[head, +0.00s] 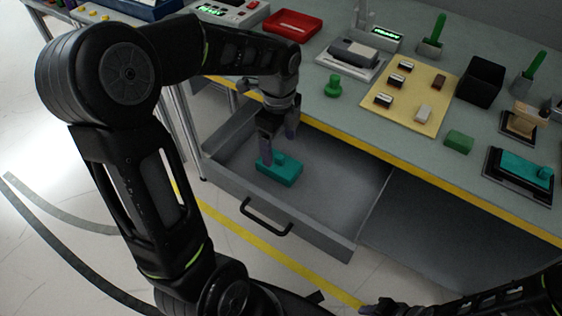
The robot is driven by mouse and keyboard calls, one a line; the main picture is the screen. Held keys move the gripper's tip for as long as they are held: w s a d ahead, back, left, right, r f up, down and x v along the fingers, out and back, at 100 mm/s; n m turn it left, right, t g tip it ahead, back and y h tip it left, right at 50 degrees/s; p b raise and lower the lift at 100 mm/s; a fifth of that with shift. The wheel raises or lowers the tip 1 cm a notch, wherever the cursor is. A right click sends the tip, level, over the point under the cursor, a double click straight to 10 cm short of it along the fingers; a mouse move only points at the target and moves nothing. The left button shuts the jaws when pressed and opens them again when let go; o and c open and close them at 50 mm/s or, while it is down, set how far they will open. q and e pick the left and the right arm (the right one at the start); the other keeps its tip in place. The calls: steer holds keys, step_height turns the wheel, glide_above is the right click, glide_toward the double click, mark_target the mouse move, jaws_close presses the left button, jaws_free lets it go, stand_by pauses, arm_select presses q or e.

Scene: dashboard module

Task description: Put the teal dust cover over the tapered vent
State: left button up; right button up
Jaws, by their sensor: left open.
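A teal block with a small raised knob (283,173), which looks like the dust cover, lies in the open grey drawer (335,190). My left gripper (279,147) is open above its far side, with one finger close to its left edge. I cannot tell whether that finger touches it. Another teal piece (518,172) sits on a dark plate at the right end of the table. I cannot tell for sure which thing is the tapered vent. My right arm shows at the bottom right; what may be its gripper (385,308) is cut by the frame edge.
The drawer walls and its black handle (268,216) surround the near space. The table's yellow front edge (400,165) overhangs behind. On the table stand a green knob (332,86), a tan board (412,97) with small blocks, a black box (481,80) and a red tray (292,24).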

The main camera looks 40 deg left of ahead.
mark_target(279, 157)
arm_select(q)
steer(key=shift+f, duration=1.35)
step_height(279, 157, down, 5)
steer(key=shift+w+f, duration=0.1)
steer(key=shift+c, duration=0.2)
steer(key=c, duration=1.3)
steer(key=shift+r, duration=0.2)
step_height(279, 157, up, 10)
steer(key=shift+f, duration=0.15)
